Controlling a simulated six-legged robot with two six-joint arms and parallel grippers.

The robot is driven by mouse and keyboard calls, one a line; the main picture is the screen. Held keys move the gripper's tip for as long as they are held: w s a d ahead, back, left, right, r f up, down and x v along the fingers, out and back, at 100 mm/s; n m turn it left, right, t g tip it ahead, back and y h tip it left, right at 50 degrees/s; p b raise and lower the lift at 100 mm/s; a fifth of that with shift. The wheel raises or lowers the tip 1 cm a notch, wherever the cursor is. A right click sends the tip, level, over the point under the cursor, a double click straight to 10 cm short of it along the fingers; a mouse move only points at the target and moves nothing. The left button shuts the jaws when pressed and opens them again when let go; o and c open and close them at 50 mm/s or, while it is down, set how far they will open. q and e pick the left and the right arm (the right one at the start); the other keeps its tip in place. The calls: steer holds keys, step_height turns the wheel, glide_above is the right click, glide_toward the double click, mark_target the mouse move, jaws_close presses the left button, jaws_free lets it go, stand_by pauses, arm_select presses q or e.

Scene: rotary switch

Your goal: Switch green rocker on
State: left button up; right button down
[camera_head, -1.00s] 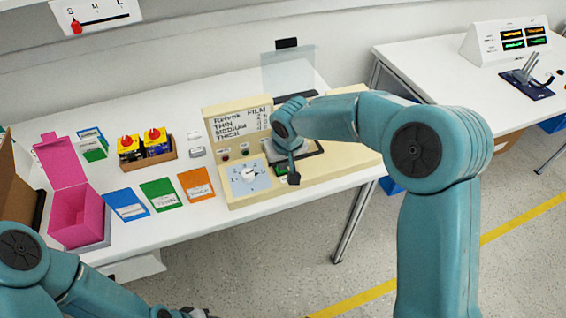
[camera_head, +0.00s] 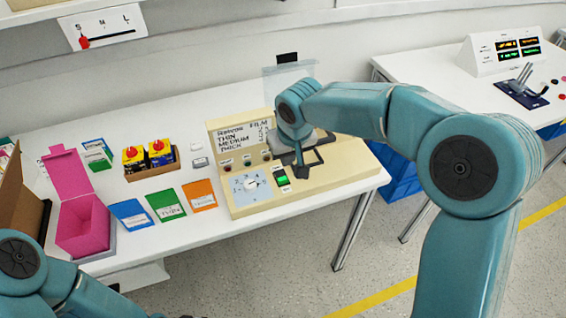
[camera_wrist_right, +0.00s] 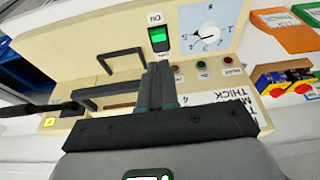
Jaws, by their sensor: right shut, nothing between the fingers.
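The green rocker (camera_head: 282,177) is on the sloping front panel of the cream control box (camera_head: 330,176), beside the white rotary dial (camera_head: 250,184). It shows bright green inside a black frame. In the right wrist view the rocker (camera_wrist_right: 158,38) sits just beyond the fingertips, with lettering at both ends. My right gripper (camera_head: 299,163) is over the box, behind and to the right of the rocker. In the right wrist view its fingers (camera_wrist_right: 158,72) are together and empty, and a small gap to the rocker seems to show. My left gripper is out of view; only part of that arm shows.
Black handles (camera_wrist_right: 110,75) rise from the box close to my right fingers. Blue, green and orange cards (camera_head: 165,204), a pink box (camera_head: 80,215) and a small carton (camera_head: 150,160) lie left of the control box. A second table (camera_head: 440,70) stands at right.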

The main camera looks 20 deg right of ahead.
steer(key=v, duration=0.4)
steer(key=shift+s+d, duration=0.1)
steer(key=shift+s, duration=0.3)
steer(key=s+a+f+g+y, duration=0.1)
steer(key=s+a+f, duration=0.1)
steer(key=f, duration=0.5)
steer(key=s+a+f+g+y, duration=0.1)
steer(key=s+f, duration=0.1)
steer(key=f, duration=0.6)
steer(key=s+a+f+m+g+y, duration=0.1)
steer(key=s+a+f+m, duration=0.1)
steer(key=s+f, duration=1.6)
steer(key=shift+s+a+f+y, duration=0.2)
steer(key=shift+s+f+y, duration=0.2)
steer(key=shift+s, duration=0.3)
